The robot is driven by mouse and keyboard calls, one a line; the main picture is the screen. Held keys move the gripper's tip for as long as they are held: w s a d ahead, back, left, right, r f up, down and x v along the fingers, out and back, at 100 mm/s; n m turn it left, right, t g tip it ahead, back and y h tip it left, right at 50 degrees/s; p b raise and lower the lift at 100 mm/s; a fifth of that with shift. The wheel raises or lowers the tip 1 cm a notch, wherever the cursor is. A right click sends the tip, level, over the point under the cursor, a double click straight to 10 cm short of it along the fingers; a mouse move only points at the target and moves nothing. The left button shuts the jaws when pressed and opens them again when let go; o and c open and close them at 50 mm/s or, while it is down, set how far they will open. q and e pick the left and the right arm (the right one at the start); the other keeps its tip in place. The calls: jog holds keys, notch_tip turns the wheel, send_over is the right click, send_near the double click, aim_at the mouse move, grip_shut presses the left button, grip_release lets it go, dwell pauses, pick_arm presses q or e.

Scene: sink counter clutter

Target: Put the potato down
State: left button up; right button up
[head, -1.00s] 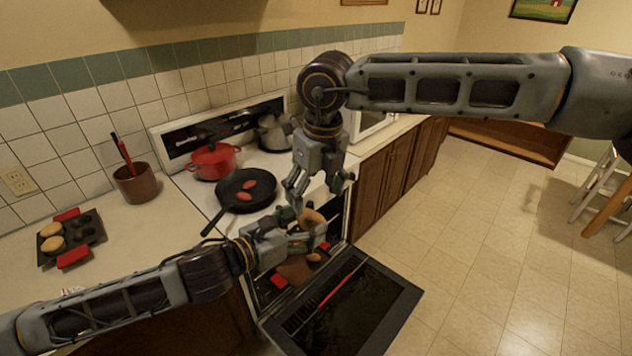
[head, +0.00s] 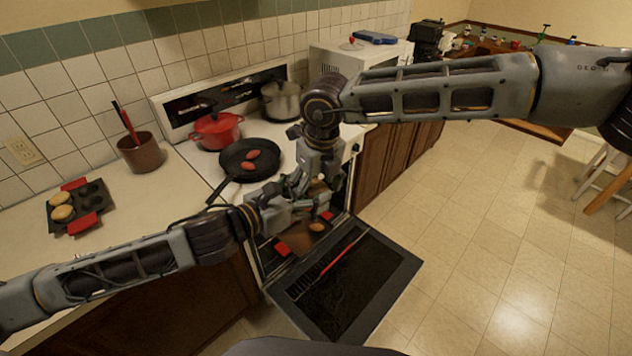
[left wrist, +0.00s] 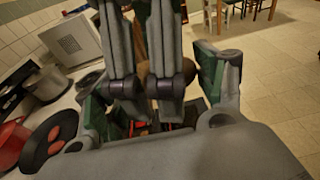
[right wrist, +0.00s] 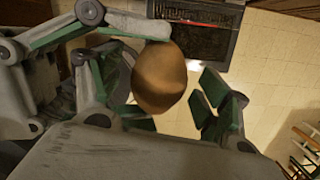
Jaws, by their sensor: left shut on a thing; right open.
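The brown potato (right wrist: 160,77) shows clearly in the right wrist view; it is mostly hidden behind fingers in the other views. My left gripper (head: 302,204) is shut on the potato, above the front of the open oven. My right gripper (head: 308,186) is open and close over the left one, with its fingers on either side of the potato in the right wrist view. A gap shows between the potato and the right-hand green-padded finger (right wrist: 222,108). Whether the other right finger touches it I cannot tell.
The oven door (head: 345,290) is folded down below the grippers. A brown tray with red handles (head: 297,243) is in the oven, with a tan item on it. The black skillet (head: 240,170) holds two reddish items. A muffin pan (head: 92,196) is on the left counter.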

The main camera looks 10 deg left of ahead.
jog(key=shift+c, duration=0.3)
jog(key=c, duration=1)
pick_arm(q)
jog(key=o, duration=1.3)
pick_arm(e)
jog(key=shift+c, duration=0.5)
pick_arm(q)
jog(key=shift+f, duration=0.1)
